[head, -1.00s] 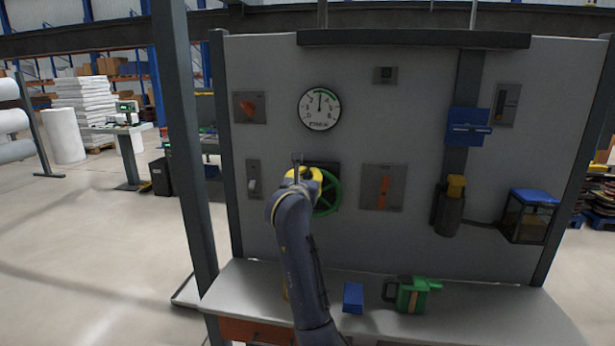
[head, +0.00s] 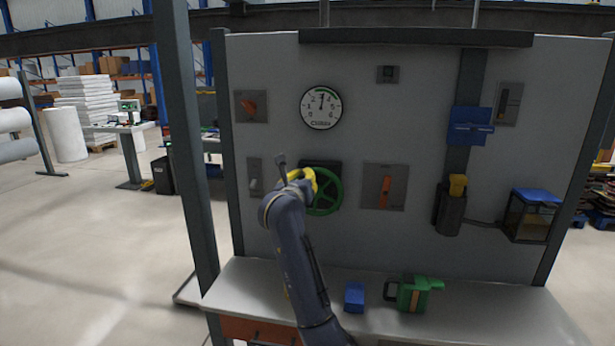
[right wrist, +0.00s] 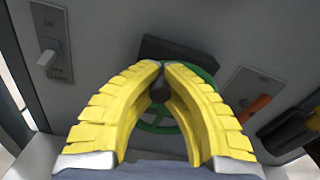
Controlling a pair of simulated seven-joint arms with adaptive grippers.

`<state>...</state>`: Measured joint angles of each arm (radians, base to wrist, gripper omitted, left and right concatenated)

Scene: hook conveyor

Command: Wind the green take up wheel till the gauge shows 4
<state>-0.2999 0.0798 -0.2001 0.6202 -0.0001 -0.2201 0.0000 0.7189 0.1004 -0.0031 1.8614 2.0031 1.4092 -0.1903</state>
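The green wheel (head: 333,207) is mounted on a dark plate on the grey panel; its rim also shows in the right wrist view (right wrist: 205,75). The round white gauge (head: 321,107) is above it. Its needle points almost straight up; the small numbers are hard to read. My right gripper (head: 314,180) is at the wheel's upper left and hides part of it. In the right wrist view its yellow fingers (right wrist: 162,68) nearly meet at the tips in front of the wheel. I cannot tell whether they pinch the rim. My left gripper is not in view.
A switch plate (head: 255,178) is left of the wheel and an orange-handled plate (head: 384,187) is right of it. A red knob (head: 249,106) is at upper left. A blue block (head: 354,297) and a green jug (head: 413,294) stand on the shelf below.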

